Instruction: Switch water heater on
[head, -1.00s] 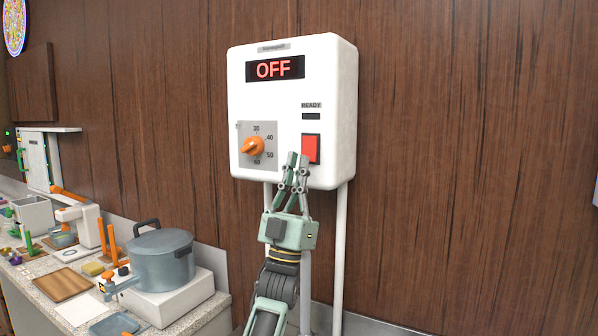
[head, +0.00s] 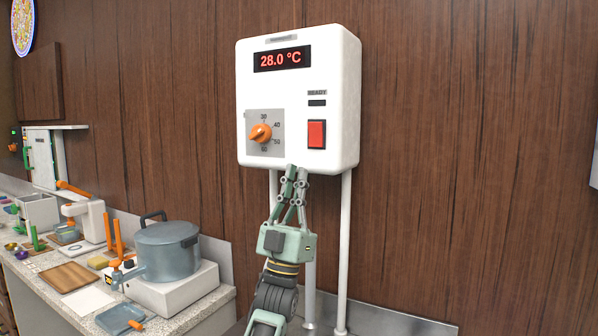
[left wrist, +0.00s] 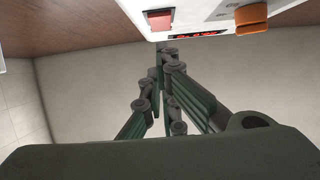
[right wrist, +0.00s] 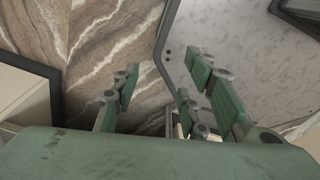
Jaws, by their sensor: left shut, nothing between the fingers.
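The white water heater (head: 335,70) is mounted on the wood-panelled wall. Its display (head: 282,59) reads 28.0 °C in red. The red switch (head: 316,134) is at its lower right, and the orange dial (head: 260,133) is at its lower left. The READY window (head: 317,103) is dark. My left gripper (head: 293,170) is shut and empty, with its fingertips at the heater's bottom edge, below and left of the switch. The left wrist view shows the switch (left wrist: 160,20) and dial (left wrist: 251,14) beyond the fingers. My right gripper (right wrist: 155,85) has its fingers apart with nothing between them.
A counter on the left holds a grey pot (head: 167,250) on a white block, a wooden board (head: 69,277), a blue tray (head: 120,318) and several small items. White pipes (head: 345,240) run down below the heater. The wall right of the heater is clear.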

